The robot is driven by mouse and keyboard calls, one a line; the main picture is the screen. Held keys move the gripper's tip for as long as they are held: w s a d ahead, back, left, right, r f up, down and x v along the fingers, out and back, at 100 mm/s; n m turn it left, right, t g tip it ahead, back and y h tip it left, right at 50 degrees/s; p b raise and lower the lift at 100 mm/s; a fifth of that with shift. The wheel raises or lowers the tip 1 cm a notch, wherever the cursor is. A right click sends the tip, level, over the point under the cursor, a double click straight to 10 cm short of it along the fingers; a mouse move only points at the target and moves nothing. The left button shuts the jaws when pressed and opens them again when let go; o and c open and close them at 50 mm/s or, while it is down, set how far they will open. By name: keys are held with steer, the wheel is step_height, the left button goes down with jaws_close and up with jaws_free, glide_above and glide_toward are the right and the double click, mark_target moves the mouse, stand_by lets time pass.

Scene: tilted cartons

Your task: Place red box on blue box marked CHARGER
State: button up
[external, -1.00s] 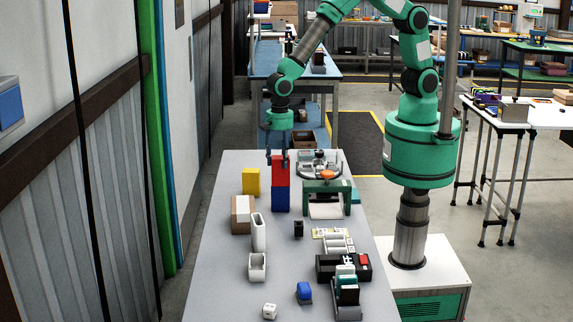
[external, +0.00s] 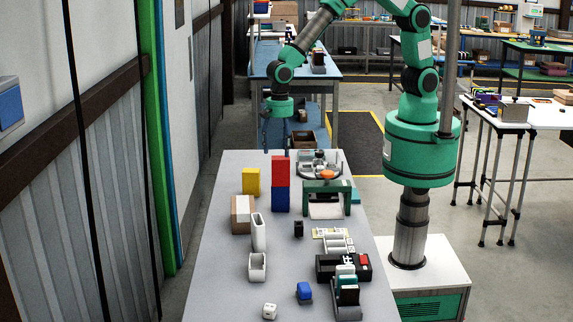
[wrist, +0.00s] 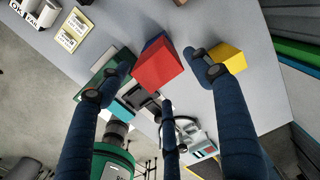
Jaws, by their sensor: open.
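The red box (external: 280,171) stands upright on top of the blue box (external: 280,200) on the grey table. The two look roughly aligned, and no CHARGER marking can be read from here. In the wrist view the red box (wrist: 157,66) shows from above, with a strip of the blue box (wrist: 153,40) behind it. My gripper (external: 279,145) is above the red box and apart from it. In the wrist view its dark fingers are spread wide with nothing between them.
A yellow box (external: 251,181) stands left of the stack, with a brown carton (external: 241,214) in front of it. A green frame (external: 326,197) and a grey fixture (external: 319,165) stand to the right. The table's left side (external: 215,270) is clear.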

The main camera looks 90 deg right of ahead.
step_height(320, 180, up, 8)
steer(key=shift+f, duration=0.25)
steer(key=shift+s+d, duration=0.1)
stand_by(0.5)
steer(key=s+d+r+n+t, duration=0.1)
steer(key=s+d+r+n, duration=0.35)
steer(key=d+r, duration=0.5)
steer(key=s+d+r+n+t, duration=0.2)
steer(key=s+d+r+n, duration=0.35)
steer(key=r, duration=0.65)
steer(key=s+d+r+n+t, duration=0.1)
steer(key=s+d+r+n, duration=0.1)
steer(key=s+d, duration=0.4)
steer(key=s+d+r+n+t, duration=0.1)
steer(key=s+d+r+n, duration=0.2)
steer(key=s, duration=1.1)
steer(key=d+n, duration=0.2)
steer(key=d, duration=0.1)
steer(key=shift+s+d+r, duration=0.25)
steer(key=shift+d+r, duration=0.05)
steer(key=shift+d, duration=0.05)
